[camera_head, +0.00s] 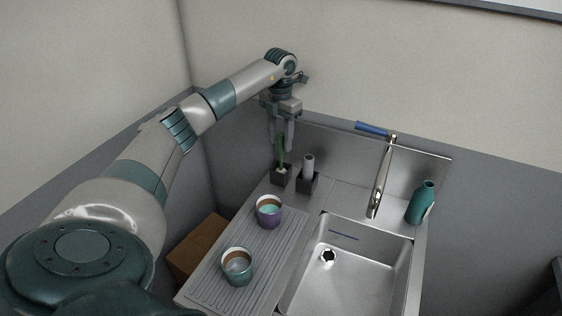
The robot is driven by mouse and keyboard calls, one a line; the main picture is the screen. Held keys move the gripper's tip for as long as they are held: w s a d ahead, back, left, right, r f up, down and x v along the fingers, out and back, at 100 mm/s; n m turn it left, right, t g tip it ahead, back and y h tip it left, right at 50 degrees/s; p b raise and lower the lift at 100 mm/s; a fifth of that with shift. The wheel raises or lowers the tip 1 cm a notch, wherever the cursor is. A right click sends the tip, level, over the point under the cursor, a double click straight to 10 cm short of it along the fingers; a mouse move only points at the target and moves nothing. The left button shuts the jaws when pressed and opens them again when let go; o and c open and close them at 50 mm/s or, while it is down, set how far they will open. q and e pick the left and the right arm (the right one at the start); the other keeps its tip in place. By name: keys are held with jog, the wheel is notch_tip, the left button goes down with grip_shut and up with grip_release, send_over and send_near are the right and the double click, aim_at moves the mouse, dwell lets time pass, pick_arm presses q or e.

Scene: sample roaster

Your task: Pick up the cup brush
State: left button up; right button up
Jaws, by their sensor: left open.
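A green-handled brush (281,156) stands upright in a small dark square holder (281,177) at the back left of the sink unit. A second item with a thick grey upright body (308,166) stands in another dark holder (307,184) just to its right. I cannot tell for sure which of the two is the cup brush. My left gripper (282,147) points down over the green brush, its fingers apart. The green handle's top shows between or just behind the fingertips; I cannot tell whether they touch. My right gripper is not in view.
A purple cup (268,211) and a teal cup (237,266) stand on the ribbed drainboard (255,250). To the right are the sink basin (340,284), a tall tap (381,180) with a blue handle and a teal bottle (421,202). A wall rises close behind.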

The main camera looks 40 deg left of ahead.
aim_at(280, 153)
pick_arm(q)
jog(key=shift+w+a+f+p, duration=0.1)
jog(key=shift+f+p, duration=0.75)
jog(key=shift+p, duration=0.05)
notch_tip(280, 153, down, 2)
jog(key=shift+f+p, duration=0.1)
jog(key=shift+p, duration=0.5)
jog(key=shift+w+f, duration=0.1)
jog(key=shift+f, duration=0.6)
grip_shut()
